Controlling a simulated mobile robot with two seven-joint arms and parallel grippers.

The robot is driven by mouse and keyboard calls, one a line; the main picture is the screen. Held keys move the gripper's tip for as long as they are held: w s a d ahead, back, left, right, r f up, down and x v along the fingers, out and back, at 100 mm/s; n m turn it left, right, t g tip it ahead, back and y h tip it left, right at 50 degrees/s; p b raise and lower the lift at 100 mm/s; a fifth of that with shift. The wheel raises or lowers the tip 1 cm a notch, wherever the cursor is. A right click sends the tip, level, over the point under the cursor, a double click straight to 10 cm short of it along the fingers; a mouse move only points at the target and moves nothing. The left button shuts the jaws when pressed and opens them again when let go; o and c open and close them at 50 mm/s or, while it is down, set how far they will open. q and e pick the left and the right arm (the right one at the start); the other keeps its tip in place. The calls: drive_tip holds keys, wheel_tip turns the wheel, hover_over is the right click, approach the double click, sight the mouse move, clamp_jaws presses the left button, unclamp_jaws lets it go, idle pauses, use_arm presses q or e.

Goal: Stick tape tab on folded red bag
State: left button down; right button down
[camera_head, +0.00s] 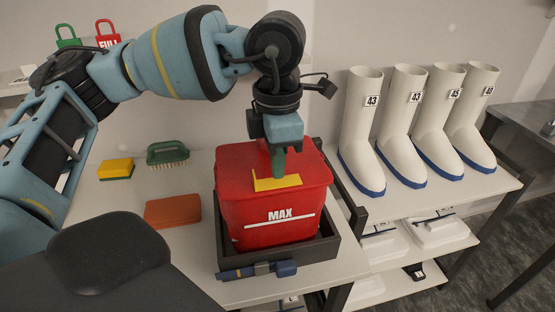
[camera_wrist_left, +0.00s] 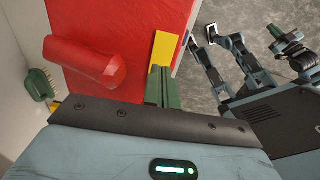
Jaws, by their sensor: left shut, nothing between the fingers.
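The red bag (camera_head: 255,215), marked MAX with a white line, stands in a dark tray (camera_head: 328,248) on the bench. A yellow tape tab (camera_head: 285,183) lies along its upper front edge; it also shows in the left wrist view (camera_wrist_left: 164,48). My left gripper (camera_head: 279,172) is shut and empty, pointing down, with its green fingers at the tab. In the left wrist view the fingers (camera_wrist_left: 160,85) meet the tab's near end; whether they press on it I cannot tell. A red roll (camera_wrist_left: 100,65) lies across the bag's top. My right gripper (camera_wrist_left: 287,45) appears small there.
A yellow sponge (camera_head: 116,169), a green brush (camera_head: 167,153) and an orange-brown block (camera_head: 172,211) lie left of the tray. A blue tool (camera_head: 257,270) sits at the tray's front. Several white boots (camera_head: 407,125) stand on a rack at right.

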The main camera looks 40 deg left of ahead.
sight(278, 182)
use_arm(q)
drive_tip(key=shift+f, duration=0.95)
use_arm(e)
drive_tip(key=shift+s+f, duration=0.3)
idle(1.4)
